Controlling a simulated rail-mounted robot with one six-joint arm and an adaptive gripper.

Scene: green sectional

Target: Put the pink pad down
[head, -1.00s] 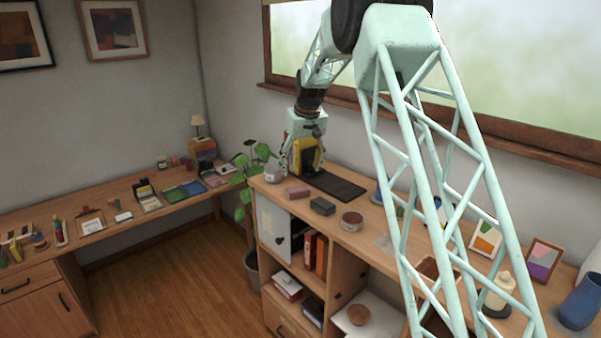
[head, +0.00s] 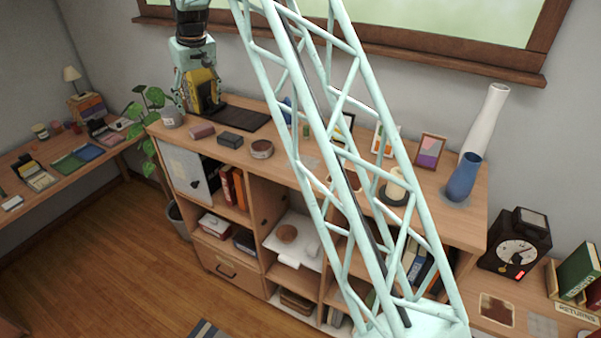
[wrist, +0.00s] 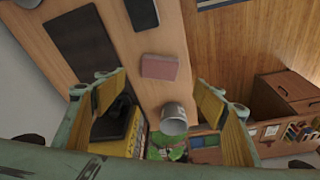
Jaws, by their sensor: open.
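The pink pad (head: 202,131) lies flat on the wooden shelf top, near its front edge, left of a dark grey block. It also shows in the wrist view (wrist: 160,67), ahead of the fingers, with nothing touching it. My gripper (head: 196,88) is at the left end of the shelf top, behind the pink pad. In the wrist view my gripper (wrist: 158,92) has its two yellow-padded fingers wide apart, with nothing held between them.
A yellow and black object (head: 204,90) stands close by my gripper. A grey pot (head: 171,117), a black mat (head: 236,116), the dark grey block (head: 230,140) and a round tin (head: 262,149) are nearby. A leafy plant (head: 152,97) stands off the left end.

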